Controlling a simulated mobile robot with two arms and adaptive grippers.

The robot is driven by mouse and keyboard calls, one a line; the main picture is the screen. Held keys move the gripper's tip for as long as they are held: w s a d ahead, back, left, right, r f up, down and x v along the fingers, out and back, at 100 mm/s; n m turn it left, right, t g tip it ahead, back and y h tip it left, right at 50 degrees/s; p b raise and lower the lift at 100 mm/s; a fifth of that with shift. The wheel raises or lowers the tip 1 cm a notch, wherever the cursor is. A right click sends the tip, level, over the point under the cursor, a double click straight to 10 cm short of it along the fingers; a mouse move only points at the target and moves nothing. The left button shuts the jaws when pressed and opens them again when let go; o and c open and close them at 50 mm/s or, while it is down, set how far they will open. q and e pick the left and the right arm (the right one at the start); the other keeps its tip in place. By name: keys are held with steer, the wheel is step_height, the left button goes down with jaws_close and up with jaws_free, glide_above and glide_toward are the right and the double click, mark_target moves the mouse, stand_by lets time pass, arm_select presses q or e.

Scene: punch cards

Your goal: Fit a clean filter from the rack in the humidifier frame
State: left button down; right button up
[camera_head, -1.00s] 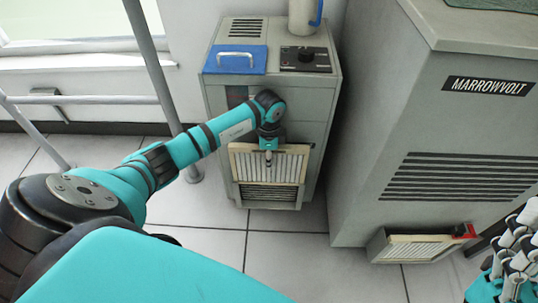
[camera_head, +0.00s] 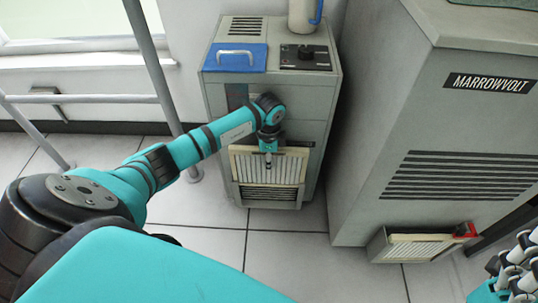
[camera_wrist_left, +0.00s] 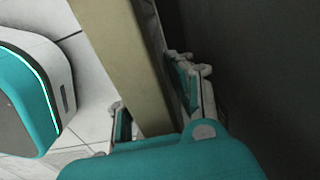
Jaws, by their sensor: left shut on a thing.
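The humidifier (camera_head: 219,115) is a grey cabinet with a slatted opening (camera_head: 268,195) low on its front. My left gripper (camera_head: 268,160) is shut on a cream-framed, pleated filter (camera_head: 290,166) by its upper middle. The filter is upright in front of the opening and hides its upper part. I cannot tell whether it is seated in the frame. The left wrist view shows the filter's pale frame (camera_wrist_left: 115,60) between the fingers. My right gripper (camera_head: 518,275) is partly in view at the lower right, and its jaws are unclear.
A large MARROWVOLT cabinet (camera_head: 410,130) stands close on the right. A pale filter in a tray (camera_head: 420,245) with a red tag (camera_head: 465,231) is at its foot. A blue panel with a handle (camera_head: 235,58) and a white jug (camera_head: 303,15) are on the humidifier. A railing (camera_head: 150,65) stands left.

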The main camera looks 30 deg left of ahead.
arm_select(q)
steer(key=shift+f, duration=0.75)
steer(key=shift+f+b, duration=0.15)
steer(key=shift+b, duration=0.15)
step_height(320, 180, down, 3)
steer(key=shift+r+b, duration=0.2)
steer(key=shift+b, duration=0.3)
steer(key=shift+f, duration=0.15)
